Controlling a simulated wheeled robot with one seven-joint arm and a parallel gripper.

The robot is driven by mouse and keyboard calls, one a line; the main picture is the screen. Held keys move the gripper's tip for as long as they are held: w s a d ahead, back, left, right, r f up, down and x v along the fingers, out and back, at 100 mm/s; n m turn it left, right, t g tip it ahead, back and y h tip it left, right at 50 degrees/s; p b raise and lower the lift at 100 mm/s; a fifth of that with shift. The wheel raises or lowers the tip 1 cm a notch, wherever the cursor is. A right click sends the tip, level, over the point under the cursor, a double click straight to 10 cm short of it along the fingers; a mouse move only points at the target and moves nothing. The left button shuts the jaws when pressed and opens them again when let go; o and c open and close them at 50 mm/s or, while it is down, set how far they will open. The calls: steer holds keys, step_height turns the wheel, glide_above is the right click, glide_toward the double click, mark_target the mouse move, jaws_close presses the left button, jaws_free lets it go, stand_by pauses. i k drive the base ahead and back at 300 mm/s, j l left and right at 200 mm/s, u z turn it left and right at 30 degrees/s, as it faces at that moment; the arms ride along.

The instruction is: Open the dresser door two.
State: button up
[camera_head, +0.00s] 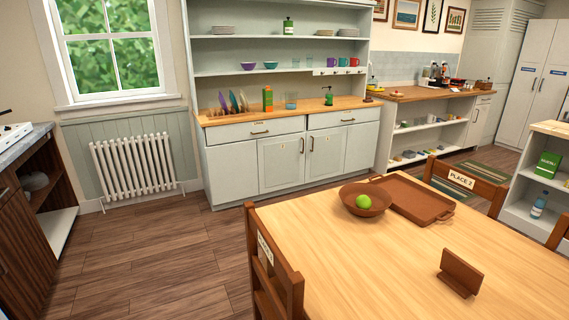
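The dresser (232,165) is a pale grey-white unit with a wooden counter and open shelves above, standing against the back wall. Its lower front has two middle doors, a left one (278,165) and a right one (327,157), with upright handles close together at their meeting edges. Both doors look shut. I see no number on either, so I cannot tell which is door two. Two drawers, a left one (235,132) and a right one (330,118), sit above and look shut. My gripper is not in view.
A wooden table (365,270) with a bowl (351,203), a tray (413,199) and a small stand (460,272) fills the near right. A chair (272,265) stands at its left end. Wooden floor (160,250) is clear at left, towards the dresser and radiator (134,165).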

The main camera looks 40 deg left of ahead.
mark_target(281, 159)
steer(key=i+j+u, duration=0.15)
steer(key=j, duration=0.2)
steer(key=i+j+u, duration=0.1)
steer(key=j, duration=0.25)
steer(key=i+j+u, duration=1.05)
steer(key=u, duration=0.15)
steer(key=i+u, duration=0.4)
steer(key=i, duration=0.65)
steer(key=i+j+z, duration=0.1)
steer(key=i, duration=0.55)
steer(key=i+j, duration=0.15)
steer(key=i, duration=0.45)
steer(key=i+l+z, duration=0.2)
steer(key=i+z, duration=0.2)
steer(key=i+l+z, duration=0.1)
steer(key=i+z, duration=0.25)
steer(key=i, duration=0.2)
steer(key=i+z, duration=0.4)
steer(key=i+j+z, duration=0.35)
steer(key=i, duration=0.15)
steer(key=i+l, duration=0.15)
steer(key=i, duration=0.5)
steer(key=i+l, duration=0.15)
steer(key=i, duration=0.5)
